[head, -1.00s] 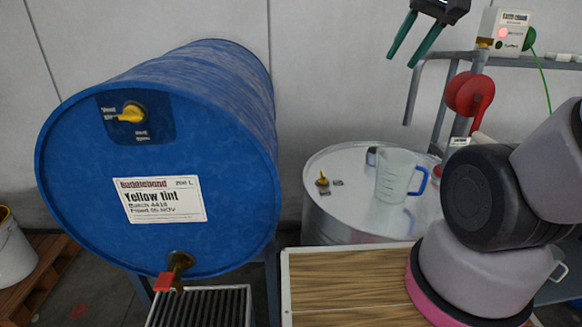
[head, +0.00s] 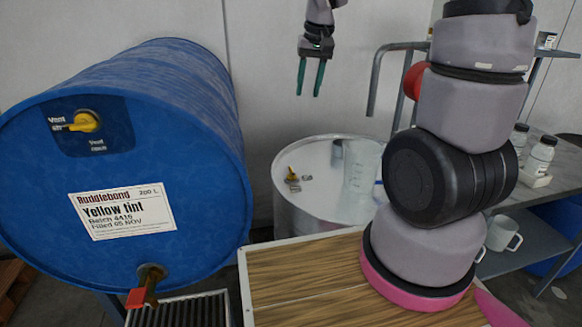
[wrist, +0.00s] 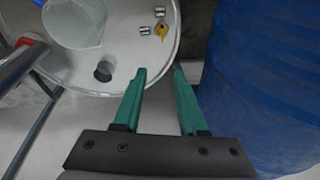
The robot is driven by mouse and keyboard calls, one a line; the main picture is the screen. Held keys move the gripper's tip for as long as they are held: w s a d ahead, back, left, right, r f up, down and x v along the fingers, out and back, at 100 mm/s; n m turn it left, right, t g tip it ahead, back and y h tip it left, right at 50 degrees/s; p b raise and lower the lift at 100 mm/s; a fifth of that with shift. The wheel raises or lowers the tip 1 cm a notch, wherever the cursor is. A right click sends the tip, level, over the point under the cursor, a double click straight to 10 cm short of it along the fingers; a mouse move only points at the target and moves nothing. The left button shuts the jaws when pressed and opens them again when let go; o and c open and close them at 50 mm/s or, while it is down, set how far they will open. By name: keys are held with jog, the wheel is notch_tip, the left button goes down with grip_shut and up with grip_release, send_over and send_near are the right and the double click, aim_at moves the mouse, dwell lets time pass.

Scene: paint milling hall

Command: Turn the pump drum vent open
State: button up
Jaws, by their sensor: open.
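The steel drum (head: 320,150) stands upright behind the wooden bench. A small yellow vent handle (head: 292,175) is on its top, beside small label plates too small to read; the handle also shows in the wrist view (wrist: 162,31). A red hand pump (head: 413,82) shows partly behind my arm, above the drum's right side. My gripper (head: 308,93) hangs above the drum, pointing down, open and empty. In the wrist view its green fingers (wrist: 159,70) are apart, with the vent handle beyond their tips. Nothing is between the fingers.
A blue drum (head: 215,130) labelled Yellow tint lies on its side at left, with its own yellow vent handle (head: 85,122). A clear measuring jug (head: 362,165) stands on the steel drum. The wooden bench (head: 300,285) top is clear beside my arm. A shelf rack (head: 540,200) is at right.

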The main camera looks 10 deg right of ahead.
aim_at(292, 170)
jog(key=w+a+f, duration=0.1)
jog(key=w+f, duration=0.1)
jog(key=f, duration=0.7)
jog(key=w+a+f+n+g, duration=0.1)
jog(key=f, duration=0.8)
jog(key=w+a+f+g, duration=0.1)
jog(key=w+f, duration=0.1)
jog(key=f, duration=0.7)
jog(key=shift+w+f+n+h, duration=0.2)
jog(key=shift+w+n+h, duration=0.15)
jog(key=shift+n+h, duration=0.05)
grip_shut()
